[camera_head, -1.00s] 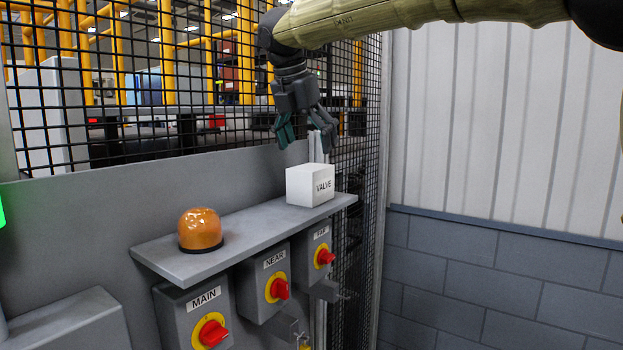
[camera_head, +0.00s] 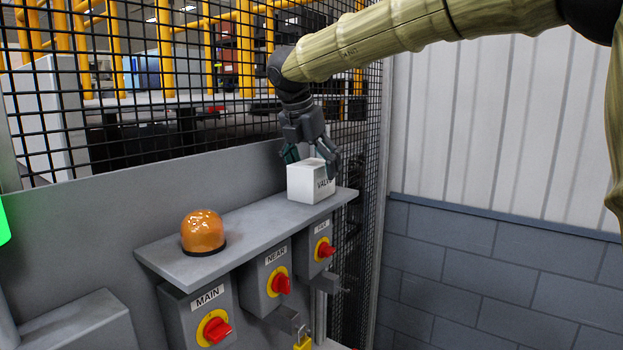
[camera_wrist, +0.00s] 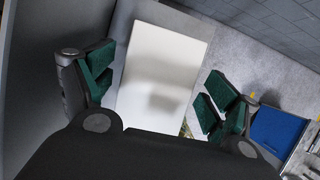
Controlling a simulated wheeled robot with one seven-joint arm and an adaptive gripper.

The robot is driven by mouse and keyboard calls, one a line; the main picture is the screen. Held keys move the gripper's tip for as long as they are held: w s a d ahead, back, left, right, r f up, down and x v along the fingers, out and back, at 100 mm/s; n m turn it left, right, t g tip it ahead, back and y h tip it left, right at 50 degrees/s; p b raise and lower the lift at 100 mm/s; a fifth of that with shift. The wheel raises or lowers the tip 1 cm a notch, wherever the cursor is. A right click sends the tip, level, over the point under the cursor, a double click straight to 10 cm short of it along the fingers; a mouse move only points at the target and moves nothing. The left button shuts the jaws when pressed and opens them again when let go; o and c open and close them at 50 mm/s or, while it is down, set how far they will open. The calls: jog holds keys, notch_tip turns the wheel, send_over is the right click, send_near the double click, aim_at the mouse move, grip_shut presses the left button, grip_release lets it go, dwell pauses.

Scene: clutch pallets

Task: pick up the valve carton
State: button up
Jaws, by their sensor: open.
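The valve carton (camera_head: 306,183) is a small white box labelled VALVE, standing upright at the right end of a grey shelf (camera_head: 240,236). My gripper (camera_head: 311,163) points down over it, with the fingers spread on either side of its upper part. One finger covers part of the label. In the wrist view the carton's white top (camera_wrist: 165,70) lies between the green-padded fingers of my gripper (camera_wrist: 158,95). A gap shows between the carton and the pads on both sides, so the jaws are open.
An orange beacon (camera_head: 203,232) sits on the shelf left of the carton. Switch boxes with red knobs (camera_head: 216,329) hang below the shelf. A black mesh fence (camera_head: 190,80) and a grey panel (camera_head: 90,235) rise behind. The shelf between beacon and carton is clear.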

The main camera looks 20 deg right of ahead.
jog(key=shift+w+f, duration=0.15)
jog(key=shift+f, duration=0.15)
dwell(0.5)
jog(key=c, duration=1.3)
